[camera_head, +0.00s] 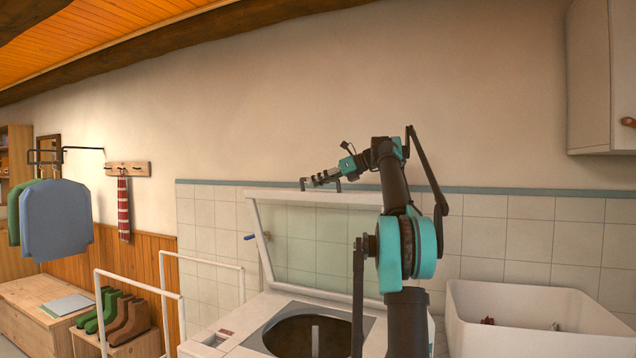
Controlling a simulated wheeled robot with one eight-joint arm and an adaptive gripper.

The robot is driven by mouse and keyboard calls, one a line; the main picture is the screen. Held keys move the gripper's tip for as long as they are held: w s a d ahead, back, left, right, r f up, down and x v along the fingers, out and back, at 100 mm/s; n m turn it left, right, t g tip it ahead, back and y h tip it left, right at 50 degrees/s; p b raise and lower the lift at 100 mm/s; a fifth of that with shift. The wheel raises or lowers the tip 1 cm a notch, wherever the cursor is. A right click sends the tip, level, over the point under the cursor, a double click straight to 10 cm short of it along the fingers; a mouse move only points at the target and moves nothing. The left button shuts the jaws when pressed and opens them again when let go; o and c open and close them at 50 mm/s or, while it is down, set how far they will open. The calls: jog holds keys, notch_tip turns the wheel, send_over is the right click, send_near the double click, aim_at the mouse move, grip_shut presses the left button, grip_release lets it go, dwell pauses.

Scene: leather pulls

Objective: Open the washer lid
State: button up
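The washer (245,332) is a white top-loader at the bottom centre, and its round dark drum opening (310,336) is exposed. The washer lid (261,235), a white frame with a pale see-through panel, stands raised and leans back toward the tiled wall. My gripper (320,184) is at the lid's top edge, with its two dark fingertips apart and pointing down. It looks open and holds nothing that I can see. I cannot tell whether it touches the lid. My arm hides the lid's right side and part of the washer's right side.
A white basin (540,325) with small items stands right of the washer. A white rail (165,300) and a bench with boots (125,318) are at left. Clothes (55,220) hang there. A wall cabinet (600,80) is at upper right.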

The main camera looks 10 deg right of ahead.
jog(key=v, duration=1.2)
jog(key=shift+s, duration=0.1)
